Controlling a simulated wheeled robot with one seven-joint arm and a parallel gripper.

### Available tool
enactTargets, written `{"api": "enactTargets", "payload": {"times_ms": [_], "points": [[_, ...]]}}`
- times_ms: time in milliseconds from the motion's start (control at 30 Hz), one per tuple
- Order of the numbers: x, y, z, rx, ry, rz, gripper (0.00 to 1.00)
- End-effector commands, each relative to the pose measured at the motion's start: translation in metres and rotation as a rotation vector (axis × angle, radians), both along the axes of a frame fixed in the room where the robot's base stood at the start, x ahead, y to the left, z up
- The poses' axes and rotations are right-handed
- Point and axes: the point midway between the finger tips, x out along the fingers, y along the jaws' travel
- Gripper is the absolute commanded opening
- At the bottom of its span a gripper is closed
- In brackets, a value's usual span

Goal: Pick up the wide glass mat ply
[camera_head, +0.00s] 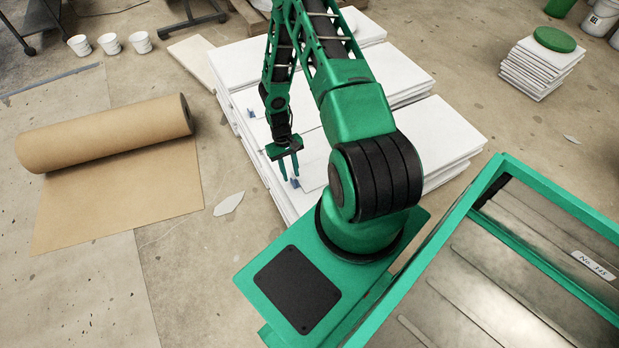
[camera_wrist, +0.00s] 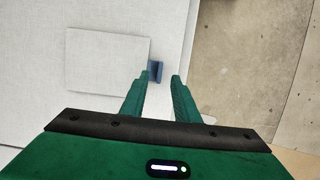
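White rectangular sheets lie in flat stacks beyond my arm in the camera_head view; the near stack (camera_head: 445,140) is under and beside my gripper. In the camera_wrist view a smaller off-white rectangular sheet (camera_wrist: 107,60) lies flat on a larger white surface (camera_wrist: 30,120). A small blue tab (camera_wrist: 156,71) stands at its right edge. I cannot tell by sight which sheet is the wide glass mat ply. My gripper (camera_head: 289,177) is open and empty above the near stack's left edge. In the camera_wrist view its fingers (camera_wrist: 160,78) are apart, with the tab seen just beyond their tips.
A brown paper roll (camera_head: 105,135) lies on the floor at left. Several white cups (camera_head: 110,43) stand behind it. A green-framed metal tray (camera_head: 480,262) is at lower right. A small sheet stack (camera_head: 525,75) with a green disc (camera_head: 554,40) stands at far right.

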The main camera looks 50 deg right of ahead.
Motion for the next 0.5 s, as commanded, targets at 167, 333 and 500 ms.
{"api": "enactTargets", "payload": {"times_ms": [167,333,500], "points": [[-0.006,0.003,-0.02,0.0,0.002,-0.001,0.28],[-0.007,0.003,-0.026,0.0,-0.001,0.0,0.28],[-0.007,0.002,-0.026,0.0,-0.001,0.0,0.28]]}}
